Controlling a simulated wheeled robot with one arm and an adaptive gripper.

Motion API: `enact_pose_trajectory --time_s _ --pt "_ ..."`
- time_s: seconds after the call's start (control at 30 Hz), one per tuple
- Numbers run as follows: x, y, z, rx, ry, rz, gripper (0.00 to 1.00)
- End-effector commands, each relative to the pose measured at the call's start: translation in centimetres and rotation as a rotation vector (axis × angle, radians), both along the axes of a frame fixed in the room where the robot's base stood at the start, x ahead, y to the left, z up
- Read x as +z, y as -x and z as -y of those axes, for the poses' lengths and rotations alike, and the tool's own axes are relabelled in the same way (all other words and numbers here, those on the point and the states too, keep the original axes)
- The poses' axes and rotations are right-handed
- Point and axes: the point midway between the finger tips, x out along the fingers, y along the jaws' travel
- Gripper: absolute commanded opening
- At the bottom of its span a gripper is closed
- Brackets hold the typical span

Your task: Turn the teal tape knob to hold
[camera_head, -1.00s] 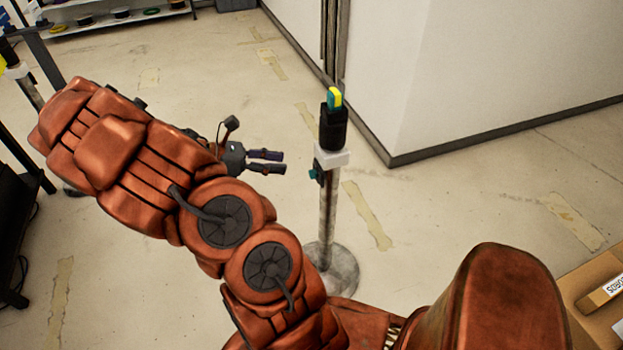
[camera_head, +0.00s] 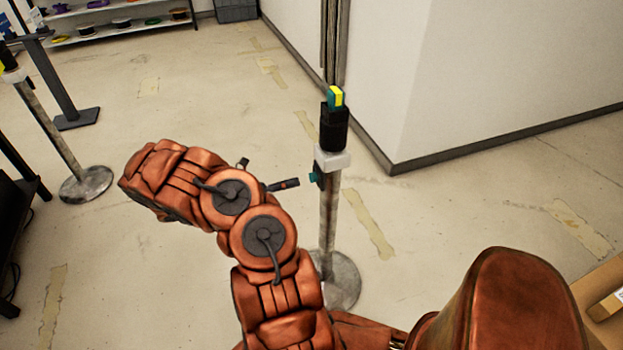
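A grey metal post stands on a round base, with a white collar (camera_head: 332,158) and a black upper section (camera_head: 334,128). A small teal knob (camera_head: 313,177) sticks out of a dark fitting on the post's left side, just below the collar. The top of the post carries a teal and yellow piece (camera_head: 335,98). My gripper (camera_head: 292,183) is left of the knob, pointing right, with its tip a short gap from the knob in the picture. Only one dark finger shows clearly; my arm hides the rest, so its opening cannot be seen.
A white wall corner (camera_head: 395,150) with dark skirting stands behind the post. Another post (camera_head: 55,135) stands at the left beside a dark stand (camera_head: 75,118). A shelf with spools (camera_head: 120,28) is at the back. A cardboard box (camera_head: 600,290) is at lower right. Floor between is clear.

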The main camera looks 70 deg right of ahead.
Motion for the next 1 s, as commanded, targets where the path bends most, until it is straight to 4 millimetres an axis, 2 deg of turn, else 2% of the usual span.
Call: enact_pose_trajectory --time_s 0.3,0.5,0.93,1.0 --pt "0.1 3.3 2.9 -0.003 0.001 0.003 0.38" --pt "0.1 4.6 4.1 -0.002 0.003 0.001 0.38" --pt "0.1 5.2 4.6 -0.001 0.002 0.003 0.38" --pt "0.0 5.2 4.6 -0.001 0.002 0.003 0.31"
